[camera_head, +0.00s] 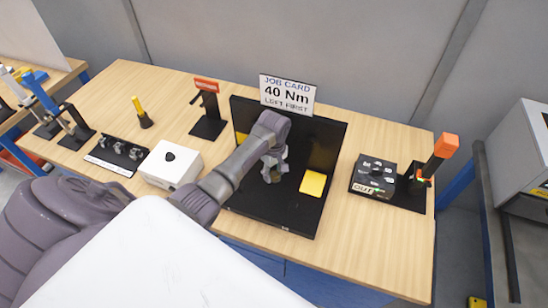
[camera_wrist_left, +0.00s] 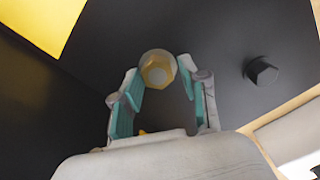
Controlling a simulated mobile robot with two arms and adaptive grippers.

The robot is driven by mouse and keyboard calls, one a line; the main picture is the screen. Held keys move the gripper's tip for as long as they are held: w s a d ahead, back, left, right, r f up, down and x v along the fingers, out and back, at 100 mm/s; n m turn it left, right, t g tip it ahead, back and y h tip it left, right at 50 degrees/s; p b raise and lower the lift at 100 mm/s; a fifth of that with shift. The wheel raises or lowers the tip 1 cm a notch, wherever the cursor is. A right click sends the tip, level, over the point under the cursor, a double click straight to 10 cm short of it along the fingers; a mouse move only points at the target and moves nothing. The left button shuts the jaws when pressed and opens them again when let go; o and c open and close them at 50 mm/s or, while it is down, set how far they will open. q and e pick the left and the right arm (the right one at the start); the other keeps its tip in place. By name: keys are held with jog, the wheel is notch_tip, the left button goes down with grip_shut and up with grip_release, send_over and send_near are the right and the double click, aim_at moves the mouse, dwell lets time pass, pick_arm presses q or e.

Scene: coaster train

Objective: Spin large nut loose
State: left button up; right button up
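A brass-coloured large nut with a pale round collar (camera_wrist_left: 157,70) sits on a dark surface in the left wrist view. My left gripper (camera_wrist_left: 159,72) has its teal-padded fingertips on either side of the nut, very near or touching it; I cannot tell whether they press on it. In the head view, my left gripper (camera_head: 273,168) is over the middle of the black board (camera_head: 318,150), and the nut is hidden there. A black hex-shaped piece (camera_wrist_left: 262,72) stands to the right of the nut in the left wrist view. My right gripper is not in view.
A job card (camera_head: 288,94) reading "40 Nm LEFT FIRST" stands behind the board. A yellow square (camera_head: 313,183) lies on the board. A white box (camera_head: 171,165) is to the left; a dark box (camera_head: 374,177) and an orange-topped stand (camera_head: 446,146) are to the right.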

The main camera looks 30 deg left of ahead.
aim_at(274, 173)
pick_arm(q)
jog(key=shift+o, duration=0.4)
jog(key=shift+w, duration=0.1)
jog(key=shift+r, duration=0.1)
jog(key=shift+r, duration=0.25)
notch_tip(274, 173, up, 11)
jog(key=shift+r, duration=0.2)
